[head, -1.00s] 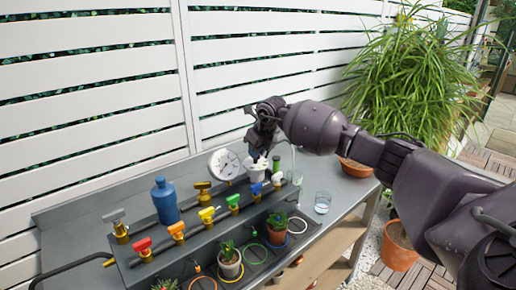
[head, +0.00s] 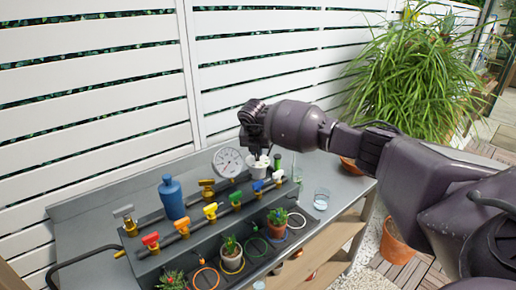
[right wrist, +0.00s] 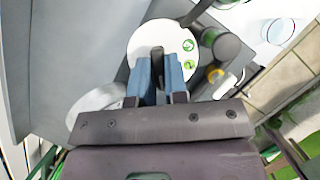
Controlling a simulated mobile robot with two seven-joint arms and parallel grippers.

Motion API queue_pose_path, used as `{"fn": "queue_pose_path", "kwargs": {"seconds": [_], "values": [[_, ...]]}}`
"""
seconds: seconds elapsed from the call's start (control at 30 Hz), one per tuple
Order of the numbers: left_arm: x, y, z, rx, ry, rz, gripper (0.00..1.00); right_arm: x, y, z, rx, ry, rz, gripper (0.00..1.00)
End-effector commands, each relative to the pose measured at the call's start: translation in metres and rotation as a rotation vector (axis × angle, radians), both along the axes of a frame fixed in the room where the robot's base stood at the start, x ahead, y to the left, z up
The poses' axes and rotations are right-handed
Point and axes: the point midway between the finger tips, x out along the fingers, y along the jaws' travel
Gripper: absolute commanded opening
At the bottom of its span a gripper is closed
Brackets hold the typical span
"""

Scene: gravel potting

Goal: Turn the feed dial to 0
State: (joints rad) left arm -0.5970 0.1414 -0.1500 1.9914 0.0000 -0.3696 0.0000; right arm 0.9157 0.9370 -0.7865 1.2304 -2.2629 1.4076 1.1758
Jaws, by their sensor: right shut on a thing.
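The feed dial (right wrist: 136,43) is a white round face with green marks in the right wrist view, and a dark bar-shaped knob (right wrist: 157,54) stands at its middle. My right gripper (right wrist: 159,72) has its two blue fingers on either side of the knob, shut on it. In the head view my right gripper (head: 256,146) is over a white container (head: 257,170) at the back of the bench, and hides the dial. Which mark the knob points to cannot be read. My left gripper is not in view.
A white gauge (head: 227,161) and a blue bottle (head: 171,198) stand left of the gripper. Several coloured valves (head: 210,211) line the pipes in front. Potted plants (head: 232,254) stand at the front, and a glass (head: 321,200) is on the right.

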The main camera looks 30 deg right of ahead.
Motion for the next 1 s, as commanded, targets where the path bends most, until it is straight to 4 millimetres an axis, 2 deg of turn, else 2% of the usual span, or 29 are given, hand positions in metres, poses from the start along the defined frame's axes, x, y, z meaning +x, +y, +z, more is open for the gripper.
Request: {"fn": "queue_pose_path", "kwargs": {"seconds": [0.4, 0.93, 0.97, 1.0], "values": [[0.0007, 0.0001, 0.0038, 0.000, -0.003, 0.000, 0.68, 0.0008, 0.0006, 0.0006, 0.000, 0.000, -0.183, 0.00], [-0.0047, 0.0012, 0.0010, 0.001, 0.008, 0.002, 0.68, 0.0010, 0.0006, 0.0004, 0.002, -0.001, -0.208, 0.00], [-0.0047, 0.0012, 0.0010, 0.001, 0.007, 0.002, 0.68, 0.0010, 0.0006, 0.0004, 0.002, -0.001, -0.208, 0.15], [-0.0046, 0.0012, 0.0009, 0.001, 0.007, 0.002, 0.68, 0.0010, 0.0006, 0.0004, 0.002, -0.001, -0.208, 0.21]]}}
